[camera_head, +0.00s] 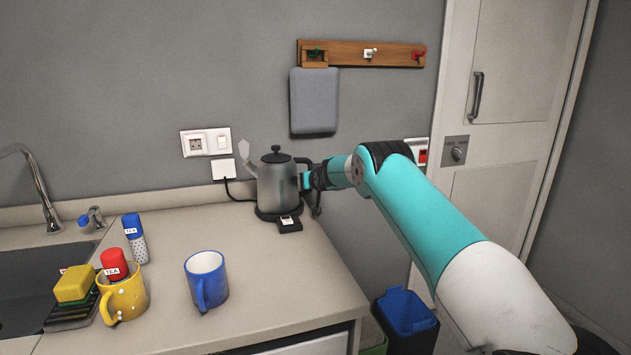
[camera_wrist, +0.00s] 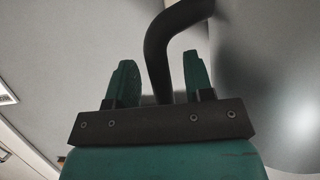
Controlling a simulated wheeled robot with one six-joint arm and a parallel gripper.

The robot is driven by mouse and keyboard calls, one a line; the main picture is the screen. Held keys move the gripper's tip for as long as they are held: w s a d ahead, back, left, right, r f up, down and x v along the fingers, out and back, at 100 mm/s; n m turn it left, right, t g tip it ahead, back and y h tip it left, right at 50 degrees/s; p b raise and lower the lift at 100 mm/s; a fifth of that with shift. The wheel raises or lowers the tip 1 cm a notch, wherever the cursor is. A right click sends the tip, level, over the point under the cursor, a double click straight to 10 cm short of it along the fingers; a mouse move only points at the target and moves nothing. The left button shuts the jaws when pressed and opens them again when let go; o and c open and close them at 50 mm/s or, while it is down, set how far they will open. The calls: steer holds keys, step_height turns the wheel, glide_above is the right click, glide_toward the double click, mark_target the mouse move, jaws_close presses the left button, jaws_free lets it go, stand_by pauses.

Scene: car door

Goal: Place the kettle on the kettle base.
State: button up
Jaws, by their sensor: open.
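The silver kettle (camera_head: 277,188) with a black lid stands upright on the dark round kettle base (camera_head: 264,215) at the back of the counter. No gap shows between kettle and base, though I cannot tell whether it is fully seated. My gripper (camera_head: 309,180) is at the kettle's right side, by its black handle. In the wrist view, my gripper's (camera_wrist: 160,78) two green fingers are open, with the curved black handle (camera_wrist: 162,45) between them. Clear gaps show between each finger and the handle. The kettle's body shows at the right edge (camera_wrist: 270,70).
The sink (camera_head: 30,285) is far left. A wall rack (camera_head: 375,53) with a grey cloth hangs above. A blue bin (camera_head: 405,312) stands below right.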

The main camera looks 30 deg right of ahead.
steer(key=b+v, duration=0.2)
steer(key=v, duration=1)
steer(key=s+a+r+n+g+y, duration=0.25)
steer(key=s+a, duration=0.55)
steer(key=a, duration=0.5)
steer(key=s+a+r+n+g+y, duration=0.2)
steer(key=s+a+r+g+y, duration=0.15)
steer(key=s+a, duration=0.65)
steer(key=s+a+n+g+y, duration=0.1)
steer(key=s+a+n+g, duration=0.2)
steer(key=s, duration=1.2)
steer(key=s+a+f+n+g+y, duration=0.1)
steer(key=s+a+n+g, duration=0.2)
steer(key=s+a, duration=0.6)
steer(key=s+g, duration=0.1)
steer(key=s, duration=0.4)
steer(key=shift+s+f, duration=0.15)
steer(key=shift+s, duration=0.2)
